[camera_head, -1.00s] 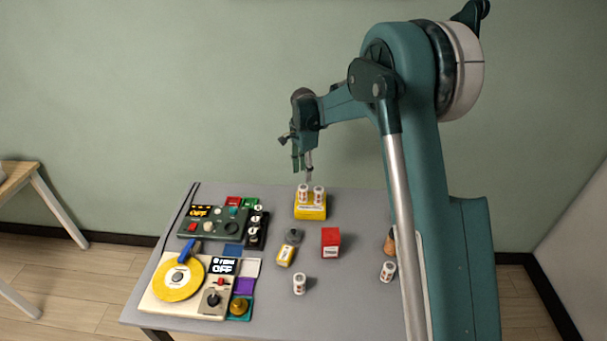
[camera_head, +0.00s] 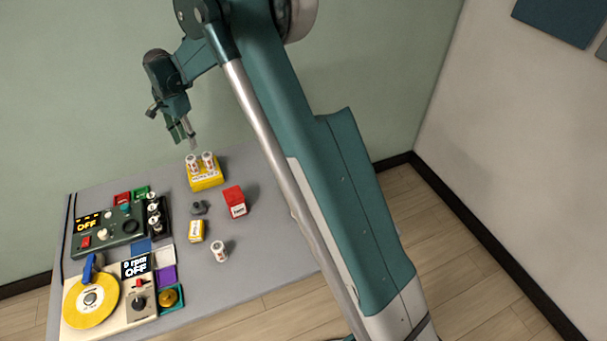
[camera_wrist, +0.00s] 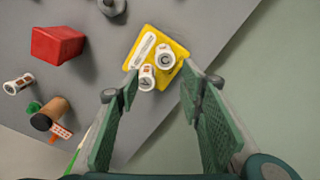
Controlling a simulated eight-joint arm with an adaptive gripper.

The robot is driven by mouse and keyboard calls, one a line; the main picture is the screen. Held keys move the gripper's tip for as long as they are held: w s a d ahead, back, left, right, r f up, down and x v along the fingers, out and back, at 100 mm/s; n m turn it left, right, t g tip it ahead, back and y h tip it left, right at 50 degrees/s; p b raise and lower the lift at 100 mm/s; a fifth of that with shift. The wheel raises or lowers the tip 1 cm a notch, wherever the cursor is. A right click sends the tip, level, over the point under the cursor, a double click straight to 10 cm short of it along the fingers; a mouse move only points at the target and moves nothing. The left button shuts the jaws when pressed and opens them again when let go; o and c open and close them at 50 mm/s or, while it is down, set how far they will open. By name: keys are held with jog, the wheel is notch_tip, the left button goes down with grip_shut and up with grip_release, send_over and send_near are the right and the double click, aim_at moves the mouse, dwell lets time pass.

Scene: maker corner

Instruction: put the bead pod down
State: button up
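Two white bead pods with lettered lids stand upright side by side in a yellow holder (camera_head: 206,181) at the back of the table: the left pod (camera_head: 193,164) and the right pod (camera_head: 208,160). The wrist view shows the pod marked C (camera_wrist: 166,58) and another lettered pod (camera_wrist: 146,79) in the holder (camera_wrist: 180,49). My gripper (camera_head: 188,140) is above and just behind the holder. Another white pod (camera_head: 219,251) stands on the table near the front.
A red box (camera_head: 234,202), a grey part (camera_head: 198,208) and a yellow box (camera_head: 196,230) stand near the holder. Control panels and a yellow disc (camera_head: 90,298) fill the left. The wrist view also shows a lying pod (camera_wrist: 18,84) beside a brown bottle (camera_wrist: 50,114).

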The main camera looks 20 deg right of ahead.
jog(key=s+d+r+n+t, duration=0.2)
jog(key=s+d+r+n, duration=0.1)
jog(key=s+d+r, duration=0.65)
jog(key=s+d+r+n+t, duration=0.1)
jog(key=s+d+r+n, duration=0.2)
jog(key=s+d+r, duration=0.65)
jog(key=s+d+f+n+t, duration=0.1)
jog(key=s+d+n+t, duration=0.1)
jog(key=s, duration=1.3)
jog(key=s+d+n+t, duration=0.2)
jog(key=s+d, duration=0.4)
jog(key=s, duration=0.9)
jog(key=shift+f+n, duration=0.4)
jog(key=shift+n, duration=0.5)
